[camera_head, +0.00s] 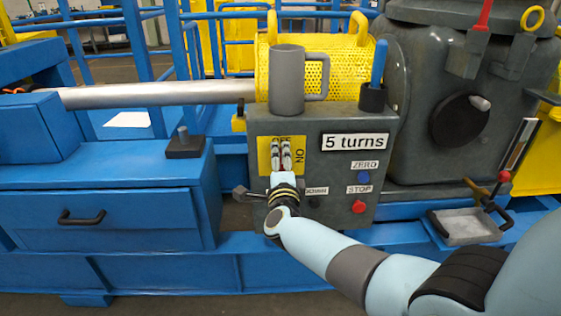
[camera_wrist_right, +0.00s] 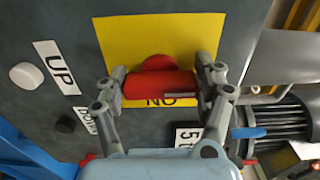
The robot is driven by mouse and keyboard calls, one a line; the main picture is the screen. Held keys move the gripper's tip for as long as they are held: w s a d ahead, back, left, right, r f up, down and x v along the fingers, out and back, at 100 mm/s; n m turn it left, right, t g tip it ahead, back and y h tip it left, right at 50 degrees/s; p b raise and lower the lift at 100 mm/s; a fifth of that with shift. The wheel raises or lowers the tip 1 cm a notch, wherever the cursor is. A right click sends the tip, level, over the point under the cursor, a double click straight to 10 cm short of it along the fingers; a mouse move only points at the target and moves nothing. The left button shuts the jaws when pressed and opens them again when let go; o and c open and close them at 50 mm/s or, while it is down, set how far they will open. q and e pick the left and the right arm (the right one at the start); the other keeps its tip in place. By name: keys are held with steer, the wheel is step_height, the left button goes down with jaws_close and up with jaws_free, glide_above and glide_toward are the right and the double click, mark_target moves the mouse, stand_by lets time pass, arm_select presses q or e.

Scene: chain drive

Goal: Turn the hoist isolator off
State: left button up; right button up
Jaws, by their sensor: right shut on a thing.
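The hoist isolator is a red handle (camera_wrist_right: 160,85) on a yellow plate (camera_head: 264,158) with OFF at its top and ON on its right side. The plate also fills the middle of the right wrist view (camera_wrist_right: 125,35). My right gripper (camera_head: 281,152) is in front of the plate, its fingers covering most of the handle in the head view. In the right wrist view its two fingers (camera_wrist_right: 160,82) are shut on the handle's ends. The handle lies along the head view's vertical, in line with OFF. The ON label shows beside it. My left gripper is out of view.
The grey control box (camera_head: 318,200) carries a "5 turns" sign (camera_head: 355,142), a blue ZERO button (camera_head: 363,178) and a red STOP button (camera_head: 358,206). A grey mug (camera_head: 288,82) and a blue-handled tool (camera_head: 378,62) in a black cup stand on top.

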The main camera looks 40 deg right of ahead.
steer(key=shift+f, duration=0.1)
stand_by(0.3)
steer(key=o, duration=1.2)
steer(key=shift+c, duration=0.2)
steer(key=v, duration=1.2)
steer(key=shift+s, duration=0.1)
